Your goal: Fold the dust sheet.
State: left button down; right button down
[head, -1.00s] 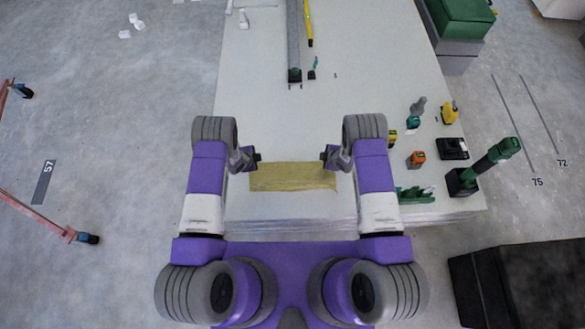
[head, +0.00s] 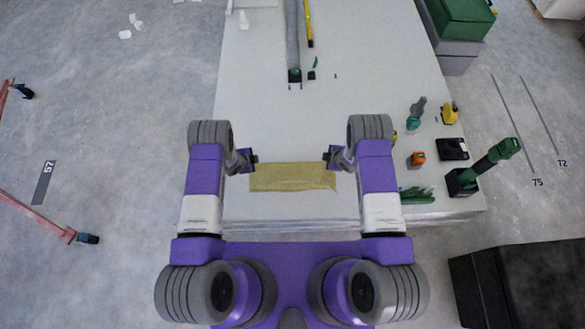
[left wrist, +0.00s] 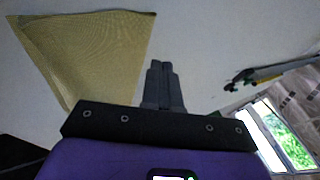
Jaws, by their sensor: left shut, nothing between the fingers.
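The dust sheet (head: 292,177) is a tan strip, wider than deep, lying flat near the front of the white table. My left gripper (head: 254,158) is at its far left corner, beside the sheet. My right gripper (head: 329,156) is at its far right corner; whether its fingers are apart is too small to tell. In the left wrist view the left gripper's fingers (left wrist: 162,68) are together and empty, and the sheet (left wrist: 90,55) lies to their left, apart from them. In that view the sheet's edges show more than one layer.
The white table (head: 270,110) is clear behind the sheet. A long grey bar (head: 293,40) and a yellow level (head: 309,25) lie farther back. At the right are an orange tape measure (head: 417,158), a black box (head: 453,148), a green tool (head: 490,160) and other small tools.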

jog(key=shift+f, duration=0.15)
jog(key=shift+f, duration=0.3)
dwell(0.4)
